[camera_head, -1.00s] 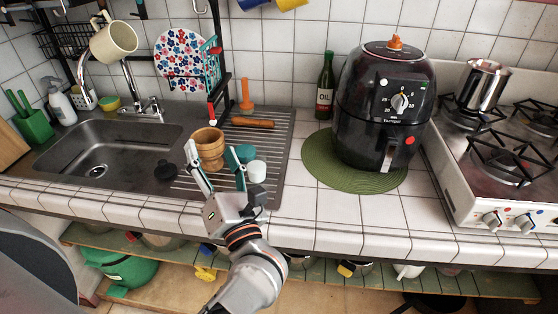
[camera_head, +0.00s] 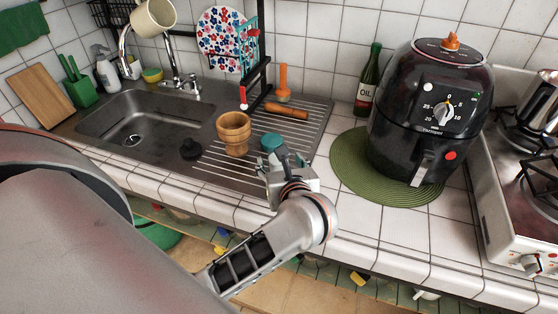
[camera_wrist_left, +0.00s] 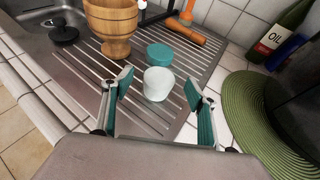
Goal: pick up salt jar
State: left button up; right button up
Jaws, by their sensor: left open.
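A small white jar (camera_wrist_left: 157,85), which I take as the salt jar, stands on the ribbed metal drainboard. A round teal piece (camera_wrist_left: 160,54) sits right behind it and also shows in the head view (camera_head: 271,142); I cannot tell whether the two are joined. In the head view the white jar is mostly hidden by my gripper. My left gripper (camera_head: 283,165) is open and empty. In the left wrist view its teal-padded fingers (camera_wrist_left: 157,98) stand apart, one on each side of the jar's near side, not closed on it. My right gripper is out of view.
A wooden mortar (camera_head: 234,134) stands left of the jar, with a black sink plug (camera_head: 190,149) nearby. An air fryer (camera_head: 425,115) on a green mat (camera_head: 350,165) and an oil bottle (camera_head: 369,80) stand to the right.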

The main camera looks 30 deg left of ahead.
pick_arm(q)
jog(key=x, duration=0.3)
jog(key=shift+w+a+r, duration=0.1)
jog(key=shift+a, duration=0.05)
jog(key=c, duration=1.3)
jog(key=shift+c, duration=0.2)
jog(key=shift+r, duration=0.15)
